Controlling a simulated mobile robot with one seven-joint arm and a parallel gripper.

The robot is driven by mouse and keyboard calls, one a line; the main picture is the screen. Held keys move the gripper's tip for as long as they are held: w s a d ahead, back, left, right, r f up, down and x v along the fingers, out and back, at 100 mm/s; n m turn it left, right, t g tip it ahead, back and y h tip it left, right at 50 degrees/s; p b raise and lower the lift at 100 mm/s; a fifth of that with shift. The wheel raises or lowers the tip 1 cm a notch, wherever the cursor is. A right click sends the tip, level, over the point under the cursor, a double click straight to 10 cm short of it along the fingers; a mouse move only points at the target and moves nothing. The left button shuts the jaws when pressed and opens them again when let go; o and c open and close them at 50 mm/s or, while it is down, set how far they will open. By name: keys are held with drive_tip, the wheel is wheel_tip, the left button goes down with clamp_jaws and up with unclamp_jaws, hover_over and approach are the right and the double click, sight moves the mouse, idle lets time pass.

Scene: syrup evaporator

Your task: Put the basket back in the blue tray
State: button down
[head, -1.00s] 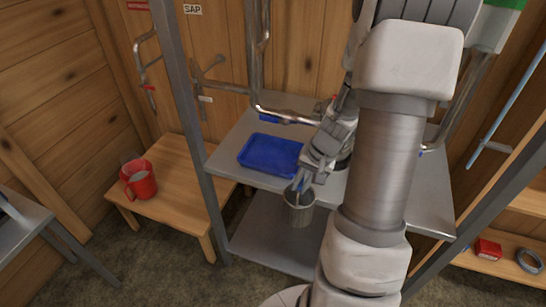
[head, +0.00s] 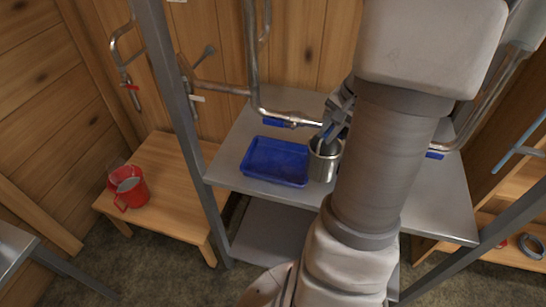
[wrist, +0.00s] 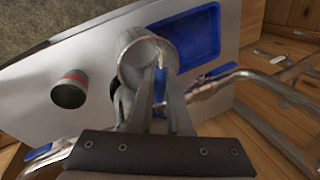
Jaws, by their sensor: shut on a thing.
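The basket (head: 325,160) is a grey metal cylinder, upright, open at the top, at the right side of the blue tray. My gripper (head: 334,132) is above it, shut on its rim area, where a blue piece shows between the fingers in the wrist view. In the wrist view the basket (wrist: 133,62) is just beyond my fingertips (wrist: 160,88) and overlaps the tray's near-left edge. I cannot tell whether it touches the shelf. The blue tray (head: 275,160) is shallow and looks empty; it also shows in the wrist view (wrist: 187,38).
The tray stands on a grey metal shelf (head: 240,178). Pipes with a blue-handled valve (head: 285,123) run behind the tray.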

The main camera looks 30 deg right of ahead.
drive_tip(key=shift+w+a, duration=0.1)
drive_tip(key=shift+w, duration=0.4)
drive_tip(key=w+a+f+p, duration=0.1)
drive_tip(key=w+a+f, duration=0.1)
drive_tip(key=w+f, duration=0.2)
drive_tip(key=w+a+f, duration=0.2)
drive_tip(key=w+f, duration=0.2)
drive_tip(key=w, duration=0.4)
drive_tip(key=shift+w+a+p, duration=0.2)
drive_tip(key=shift+w+p, duration=0.15)
drive_tip(key=shift+w, duration=0.05)
drive_tip(key=c, duration=0.9)
unclamp_jaws()
drive_tip(key=shift+f, duration=0.1)
drive_tip(key=shift+o, duration=0.2)
drive_tip(key=v, duration=1.2)
